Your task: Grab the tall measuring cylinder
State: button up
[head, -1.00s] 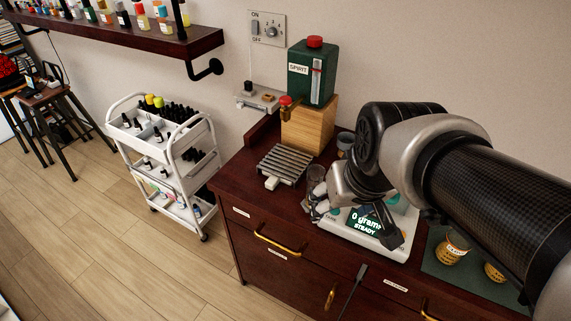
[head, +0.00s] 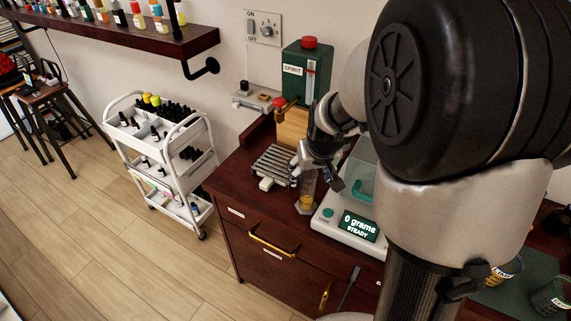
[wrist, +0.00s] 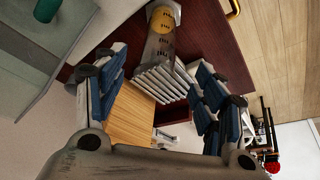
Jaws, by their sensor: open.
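The clear measuring cylinder (head: 307,191) stands upright on the dark red counter, between the slatted rack and the scale. It has amber liquid low inside. In the wrist view the cylinder (wrist: 161,40) shows dark markings and yellow contents. My gripper (head: 317,172) is open at the cylinder's upper part, which it partly hides in the head view. In the wrist view the cylinder lies in line with the gap between the open fingers (wrist: 160,72), with visible space on both sides. No contact is visible.
A scale (head: 330,216) reading "0 grams" stands close right of the cylinder. The slatted rack (head: 273,163) is at its left, below the green spirit tank (head: 306,72) on a wooden block (head: 291,128). Cups (head: 548,298) stand at the far right.

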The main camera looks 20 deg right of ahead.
aim_at(309, 182)
jog(key=b+x, duration=0.2)
jog(key=x, duration=0.4)
jog(key=shift+d+f, duration=0.2)
jog(key=shift+f, duration=0.05)
jog(key=shift+w+f, duration=0.25)
jog(key=shift+f, duration=0.05)
jog(key=shift+r, duration=0.1)
jog(key=c, duration=1.5)
